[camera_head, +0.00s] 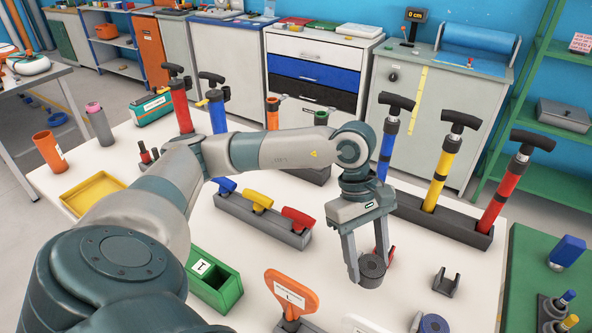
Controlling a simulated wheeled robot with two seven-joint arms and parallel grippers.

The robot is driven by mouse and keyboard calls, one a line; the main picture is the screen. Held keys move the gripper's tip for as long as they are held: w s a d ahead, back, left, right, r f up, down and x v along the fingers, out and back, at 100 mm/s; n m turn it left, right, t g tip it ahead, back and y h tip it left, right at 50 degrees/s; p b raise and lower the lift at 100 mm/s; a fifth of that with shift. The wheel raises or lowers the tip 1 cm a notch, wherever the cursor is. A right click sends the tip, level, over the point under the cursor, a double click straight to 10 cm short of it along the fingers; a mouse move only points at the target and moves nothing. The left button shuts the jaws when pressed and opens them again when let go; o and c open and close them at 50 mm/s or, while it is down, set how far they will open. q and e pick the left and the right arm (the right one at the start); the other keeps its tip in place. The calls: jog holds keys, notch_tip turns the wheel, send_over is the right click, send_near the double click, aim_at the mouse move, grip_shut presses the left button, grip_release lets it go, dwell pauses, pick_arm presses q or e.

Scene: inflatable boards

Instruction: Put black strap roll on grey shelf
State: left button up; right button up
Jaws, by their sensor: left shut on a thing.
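The black strap roll (372,267) is between the fingers of my left gripper (369,272), over the right part of the white table. The gripper points down and is shut on the roll. Whether the roll touches the table top is hard to tell. I cannot pick out a grey shelf for certain; grey-white cabinets (435,125) stand along the back wall. My right gripper is not in view.
Several upright pumps stand in a dark rack (430,213) behind the gripper. A small black bracket (447,284) lies to its right. An orange-handled tool (291,292) and a green box (213,280) are to its left. A green rack (560,110) stands at right.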

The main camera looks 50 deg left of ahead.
pick_arm(q)
jog(key=m, duration=0.1)
jog(key=m+g, duration=0.1)
jog(key=m, duration=0.2)
jog(key=shift+w+d+f+g, duration=0.15)
jog(key=shift+d+f+g, duration=0.1)
jog(key=shift+d+g, duration=0.05)
jog(key=m+g+y, duration=0.1)
jog(key=m, duration=0.2)
jog(key=shift+d, duration=0.15)
jog(key=m+y, duration=0.1)
jog(key=m, duration=0.1)
jog(key=m+y, duration=0.1)
jog(key=m, duration=0.2)
jog(key=shift+w+d+r+g, duration=0.1)
jog(key=shift+w+d+g, duration=0.1)
jog(key=shift+g, duration=0.2)
jog(key=m, duration=0.1)
jog(key=m+y, duration=0.1)
jog(key=m, duration=0.1)
jog(key=shift+r, duration=0.25)
jog(key=shift+w, duration=0.1)
